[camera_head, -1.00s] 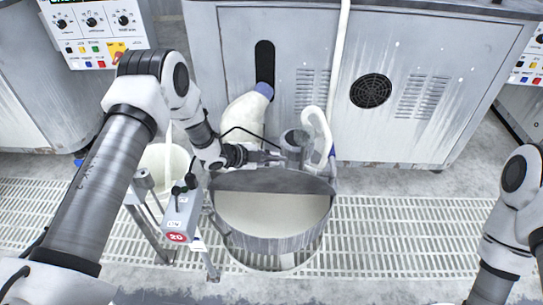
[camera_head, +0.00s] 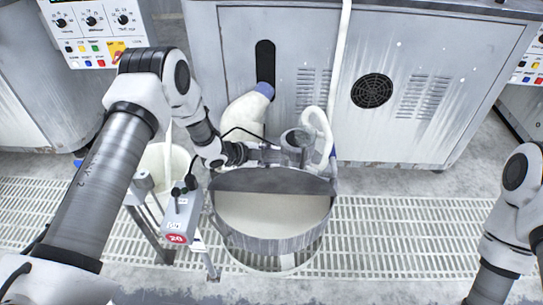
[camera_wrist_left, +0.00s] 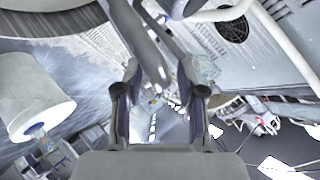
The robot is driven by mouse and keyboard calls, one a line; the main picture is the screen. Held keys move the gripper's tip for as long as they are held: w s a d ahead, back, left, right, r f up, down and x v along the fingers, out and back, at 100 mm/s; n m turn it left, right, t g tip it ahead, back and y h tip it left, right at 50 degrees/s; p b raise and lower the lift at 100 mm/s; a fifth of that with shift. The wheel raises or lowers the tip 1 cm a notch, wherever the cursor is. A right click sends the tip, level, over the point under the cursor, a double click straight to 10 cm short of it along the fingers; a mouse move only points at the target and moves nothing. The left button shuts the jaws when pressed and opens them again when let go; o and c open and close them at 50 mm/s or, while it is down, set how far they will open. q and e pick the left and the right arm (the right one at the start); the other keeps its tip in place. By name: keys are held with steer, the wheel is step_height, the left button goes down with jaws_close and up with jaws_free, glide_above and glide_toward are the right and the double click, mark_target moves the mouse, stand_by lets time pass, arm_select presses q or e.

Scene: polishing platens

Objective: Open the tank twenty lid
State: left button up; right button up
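Tank twenty is a round metal tank (camera_head: 268,243) at the centre of the head view, beside a grey box with a red "20" label (camera_head: 176,239). A grey flat-edged area (camera_head: 270,181) spans the rear of its top, and the front shows cream liquid (camera_head: 272,212). I cannot tell whether the grey area is the lid or inner wall. My left gripper (camera_head: 268,157) is at the tank's back rim, beside a grey cylindrical fitting (camera_head: 297,140). In the left wrist view its fingers (camera_wrist_left: 160,95) are apart, with a metal bar beyond them. My right gripper is out of view.
A white hose (camera_head: 318,125) and a thick cream pipe (camera_head: 246,112) rise behind the tank. A grey cabinet (camera_head: 330,55) stands behind. A white bucket (camera_head: 158,165) is left of the tank. The grating floor (camera_head: 400,235) to the right is open.

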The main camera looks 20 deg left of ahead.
arm_select(q)
steer(key=v, duration=1.2)
